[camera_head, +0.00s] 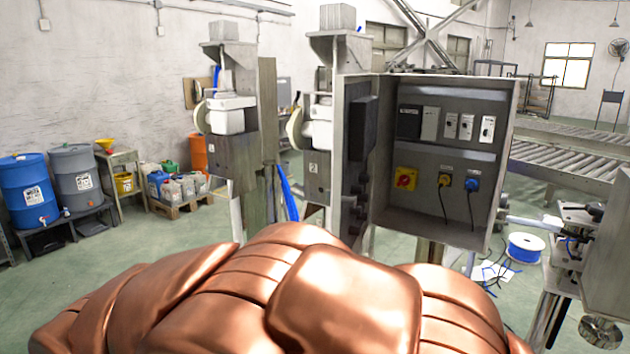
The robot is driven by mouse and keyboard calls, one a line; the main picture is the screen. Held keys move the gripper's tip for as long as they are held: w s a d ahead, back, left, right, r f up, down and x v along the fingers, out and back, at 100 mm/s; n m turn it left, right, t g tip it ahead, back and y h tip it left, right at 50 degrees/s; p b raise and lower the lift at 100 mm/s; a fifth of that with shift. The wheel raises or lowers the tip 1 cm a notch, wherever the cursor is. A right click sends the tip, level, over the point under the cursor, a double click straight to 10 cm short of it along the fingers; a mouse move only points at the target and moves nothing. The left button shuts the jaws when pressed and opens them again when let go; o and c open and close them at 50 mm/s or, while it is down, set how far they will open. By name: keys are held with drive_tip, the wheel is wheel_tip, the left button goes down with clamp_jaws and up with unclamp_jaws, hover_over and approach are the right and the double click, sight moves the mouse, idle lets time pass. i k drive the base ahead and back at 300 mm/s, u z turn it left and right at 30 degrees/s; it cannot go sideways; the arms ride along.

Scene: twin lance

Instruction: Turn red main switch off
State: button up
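The red main switch (405,178) is a red rotary knob on a yellow square plate. It sits at the lower left inside an open grey electrical cabinet (446,92), right of the picture's centre. The knob is small in this view, and I cannot read its position. Nothing covers it. My gripper is not in view.
A yellow plug (444,180) and a blue plug (472,184) with hanging black cables are right of the switch. Breakers line the cabinet's upper row. A blue cable spool (525,247) stands on the floor at right. Blue (29,190) and grey (76,177) drums stand far left.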

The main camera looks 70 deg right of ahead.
sight(404, 180)
drive_tip(key=u, duration=0.4)
drive_tip(key=k, duration=0.7)
drive_tip(key=z, duration=1.2)
